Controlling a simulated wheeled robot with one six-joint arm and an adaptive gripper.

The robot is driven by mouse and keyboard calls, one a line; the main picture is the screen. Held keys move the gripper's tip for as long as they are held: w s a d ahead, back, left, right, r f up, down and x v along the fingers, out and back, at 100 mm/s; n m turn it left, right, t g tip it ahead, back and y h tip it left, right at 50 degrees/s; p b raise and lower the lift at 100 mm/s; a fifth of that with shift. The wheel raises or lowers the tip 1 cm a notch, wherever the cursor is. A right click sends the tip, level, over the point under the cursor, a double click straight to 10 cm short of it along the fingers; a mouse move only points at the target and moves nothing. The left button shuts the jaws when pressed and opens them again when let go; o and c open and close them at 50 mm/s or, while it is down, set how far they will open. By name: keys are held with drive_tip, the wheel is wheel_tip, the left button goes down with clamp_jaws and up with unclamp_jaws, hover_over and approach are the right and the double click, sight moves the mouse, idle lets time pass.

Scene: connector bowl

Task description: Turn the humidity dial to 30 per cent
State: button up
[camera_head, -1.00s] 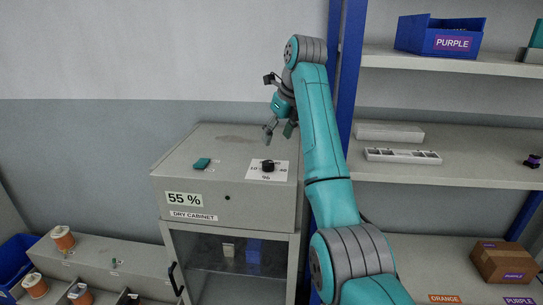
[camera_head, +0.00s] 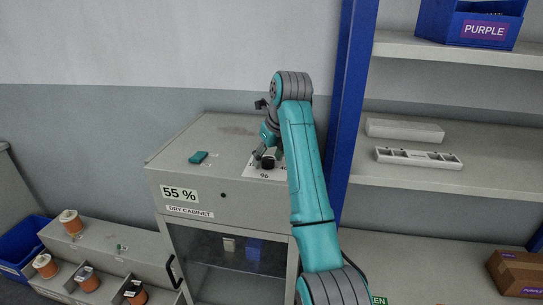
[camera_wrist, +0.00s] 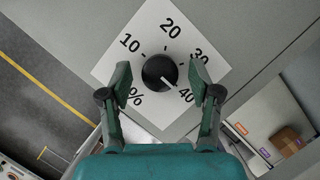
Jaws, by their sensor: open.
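The humidity dial is a round black knob (camera_wrist: 159,72) on a white scale plate (camera_wrist: 118,62) marked 10, 20, 30 and 40 and a per cent sign. In the wrist view its white pointer line points down and right, close to the 40. The knob also shows in the head view (camera_head: 267,164) on top of the dry cabinet (camera_head: 232,205). The cabinet's display (camera_head: 179,194) reads 55 %. My gripper (camera_wrist: 161,82) is open, with one finger on each side of the knob; I cannot tell whether either finger touches it.
A blue post (camera_head: 352,110) and shelves with a white tray (camera_head: 418,158) stand to the right. The left part of the cabinet top is mostly clear.

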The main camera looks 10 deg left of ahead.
drive_tip(key=c, duration=1.1)
drive_tip(key=shift+c, duration=0.2)
drive_tip(key=shift+n, duration=0.3)
drive_tip(key=n+g, duration=0.1)
drive_tip(key=n, duration=0.1)
drive_tip(key=shift+d+n+y, duration=0.1)
drive_tip(key=shift+n+y, duration=0.2)
drive_tip(key=shift+w+n+g+y, duration=0.15)
drive_tip(key=shift+n+g, duration=0.25)
drive_tip(key=shift+n, duration=0.55)
drive_tip(key=shift+s+n+g+y, duration=0.15)
drive_tip(key=shift+n+g, duration=0.25)
drive_tip(key=shift+n, duration=0.55)
drive_tip(key=shift+w+n, duration=0.15)
drive_tip(key=shift+n, duration=0.15)
